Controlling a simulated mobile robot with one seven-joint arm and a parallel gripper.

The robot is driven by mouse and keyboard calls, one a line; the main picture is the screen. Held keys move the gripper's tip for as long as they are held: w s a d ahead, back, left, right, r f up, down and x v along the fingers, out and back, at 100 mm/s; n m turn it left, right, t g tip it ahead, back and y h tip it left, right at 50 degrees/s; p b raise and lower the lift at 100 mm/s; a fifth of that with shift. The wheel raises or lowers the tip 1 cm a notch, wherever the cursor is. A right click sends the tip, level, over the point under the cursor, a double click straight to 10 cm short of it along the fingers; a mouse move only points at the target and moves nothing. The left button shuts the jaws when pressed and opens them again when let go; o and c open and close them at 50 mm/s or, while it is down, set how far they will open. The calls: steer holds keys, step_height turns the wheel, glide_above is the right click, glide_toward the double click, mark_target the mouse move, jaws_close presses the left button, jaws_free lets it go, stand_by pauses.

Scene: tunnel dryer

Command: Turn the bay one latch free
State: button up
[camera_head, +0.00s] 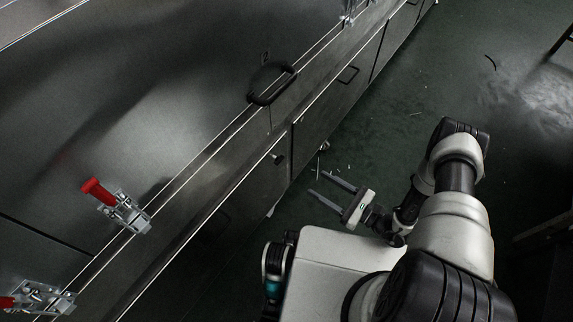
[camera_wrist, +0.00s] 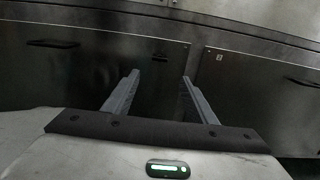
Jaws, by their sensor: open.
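A toggle latch with a red handle (camera_head: 98,191) is mounted on the dryer's metal edge at the left of the head view. A second red-handled latch (camera_head: 40,298) is at the lower left corner, partly cut off. A third metal latch (camera_head: 349,12) shows at the top edge. I cannot tell which one belongs to bay one. My gripper (camera_head: 326,187) is open and empty, low beside the dryer's lower cabinets and well apart from the latches. Its two fingers also show in the wrist view (camera_wrist: 160,80), pointing at the cabinet front, with no latch visible there.
A black handle (camera_head: 271,83) is on the dryer panel. Lower cabinet doors (camera_head: 325,108) with dark handles run along the front. The green floor (camera_head: 420,70) is mostly open at the right, with small debris (camera_head: 340,168) near the cabinets.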

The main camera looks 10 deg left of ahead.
steer(key=b+x, duration=0.2)
steer(key=x, duration=1.2)
steer(key=shift+a, duration=0.1)
steer(key=c, duration=1.1)
